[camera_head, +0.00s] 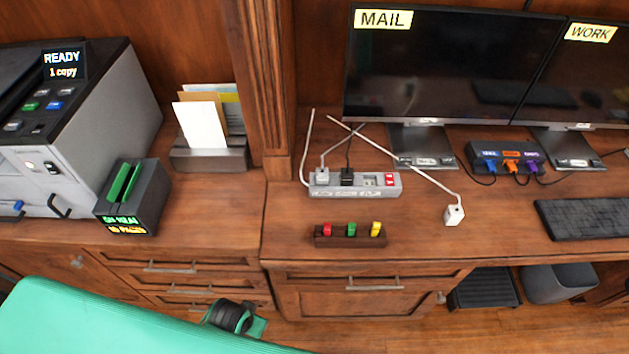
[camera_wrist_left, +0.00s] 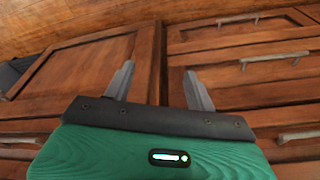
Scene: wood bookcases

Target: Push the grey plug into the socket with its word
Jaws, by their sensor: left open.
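A pale plug (camera_head: 455,214) lies loose on the desk, its white cable running up and to the left. A grey power strip (camera_head: 384,191) lies left of it. A light grey plug (camera_head: 322,175) and a black plug (camera_head: 347,177) sit at the strip's left end. A bare socket (camera_head: 369,180) shows right of them, beside a red switch. Labels on the strip's front are too small to read. My left gripper (camera_wrist_left: 157,85) is open and empty in the left wrist view, facing cabinet fronts, away from the plugs. My right gripper is not in view.
Monitors marked MAIL (camera_head: 383,19) and WORK (camera_head: 590,33) stand behind. A small rack (camera_head: 350,241) with red, green and yellow pieces is in front of the strip. A hub (camera_head: 500,155) with coloured plugs and a keyboard (camera_head: 585,218) are right; a printer (camera_head: 90,130) is left.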

